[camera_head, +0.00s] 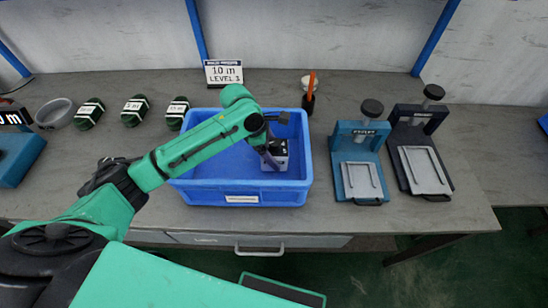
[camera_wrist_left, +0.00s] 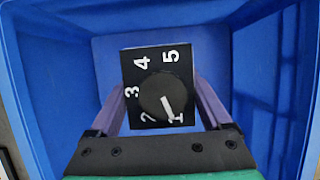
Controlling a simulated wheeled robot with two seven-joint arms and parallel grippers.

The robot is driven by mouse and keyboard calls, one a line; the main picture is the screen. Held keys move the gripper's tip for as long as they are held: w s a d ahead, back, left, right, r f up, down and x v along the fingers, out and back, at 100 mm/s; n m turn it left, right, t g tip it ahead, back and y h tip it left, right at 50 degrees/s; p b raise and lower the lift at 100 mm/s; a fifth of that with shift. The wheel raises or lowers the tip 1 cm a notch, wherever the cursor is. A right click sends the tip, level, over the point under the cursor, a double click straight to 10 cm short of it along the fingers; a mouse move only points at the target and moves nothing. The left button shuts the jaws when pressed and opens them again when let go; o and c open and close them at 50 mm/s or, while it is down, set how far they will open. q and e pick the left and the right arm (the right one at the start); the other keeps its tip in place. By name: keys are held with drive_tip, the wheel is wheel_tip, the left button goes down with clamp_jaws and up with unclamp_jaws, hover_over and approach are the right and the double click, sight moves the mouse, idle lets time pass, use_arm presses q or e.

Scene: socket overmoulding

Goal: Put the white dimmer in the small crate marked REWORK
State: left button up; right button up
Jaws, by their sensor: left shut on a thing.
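The dimmer (camera_head: 279,161) has a pale body and a dark face. In the left wrist view the dimmer (camera_wrist_left: 150,62) shows a black face with white numbers and a round black knob. My left gripper (camera_head: 268,148) is shut on it, with a finger on each side; the gripper also shows in the left wrist view (camera_wrist_left: 160,108). The blue crate (camera_head: 210,188) is around them, and its walls show in the left wrist view (camera_wrist_left: 40,85). Its front label is too small to read. I cannot tell whether the dimmer touches the crate floor. My right gripper is not in view.
A sign reading LEVEL 3 (camera_head: 223,72) and a cup with an orange-handled tool (camera_head: 308,101) stand behind the crate. Two clamp fixtures, one blue (camera_head: 358,160) and one dark (camera_head: 418,150), stand right. Several dark green rolls (camera_head: 134,110) and a grey bowl (camera_head: 55,113) lie left.

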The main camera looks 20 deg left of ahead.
use_arm(q)
wheel_tip(320, 180, down, 2)
drive_tip(key=shift+s+f, duration=0.1)
drive_tip(key=shift+f, duration=0.25)
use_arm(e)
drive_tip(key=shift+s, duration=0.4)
use_arm(q)
drive_tip(key=o, duration=1.3)
drive_tip(key=shift+c, duration=0.2)
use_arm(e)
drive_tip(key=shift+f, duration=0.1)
use_arm(q)
drive_tip(key=v, duration=1.2)
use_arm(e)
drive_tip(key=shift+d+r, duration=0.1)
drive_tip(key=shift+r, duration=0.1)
